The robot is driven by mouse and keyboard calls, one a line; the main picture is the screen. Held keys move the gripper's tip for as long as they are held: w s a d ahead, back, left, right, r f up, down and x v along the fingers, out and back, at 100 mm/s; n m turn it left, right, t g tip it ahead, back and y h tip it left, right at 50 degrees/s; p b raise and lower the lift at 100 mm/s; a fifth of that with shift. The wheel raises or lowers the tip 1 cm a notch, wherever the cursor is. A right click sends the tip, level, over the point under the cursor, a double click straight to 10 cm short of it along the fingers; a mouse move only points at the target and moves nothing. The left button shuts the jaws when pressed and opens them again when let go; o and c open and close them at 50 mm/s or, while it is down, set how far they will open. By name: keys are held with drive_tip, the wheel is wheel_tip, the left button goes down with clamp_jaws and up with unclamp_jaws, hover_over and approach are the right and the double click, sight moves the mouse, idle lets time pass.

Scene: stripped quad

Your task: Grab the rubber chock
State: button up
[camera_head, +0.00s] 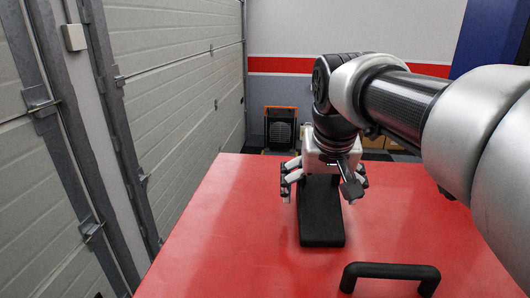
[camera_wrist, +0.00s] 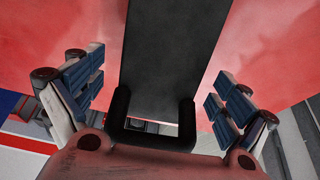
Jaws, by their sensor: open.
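The rubber chock (camera_head: 321,220) is a black block on the red table top, long and flat toward me and rising at its far end. In the wrist view the black chock (camera_wrist: 175,50) runs down the middle of the picture. My gripper (camera_head: 323,181) is over the chock's far end, with its fingers spread to either side. In the wrist view my gripper (camera_wrist: 158,92) has blue-grey finger pads left and right of the chock, with gaps on both sides. The gripper hides part of the chock's far end.
The red table (camera_head: 225,230) is bare around the chock. A black handle (camera_head: 390,270) stands at its near edge. A panelled grey door (camera_head: 170,85) runs along the left. An orange-framed unit (camera_head: 280,128) stands beyond the table.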

drive_tip(key=shift+w+f, duration=0.15)
drive_tip(key=shift+f, duration=0.2)
drive_tip(key=shift+c, duration=0.2)
drive_tip(key=shift+r, duration=0.1)
drive_tip(key=c, duration=1.6)
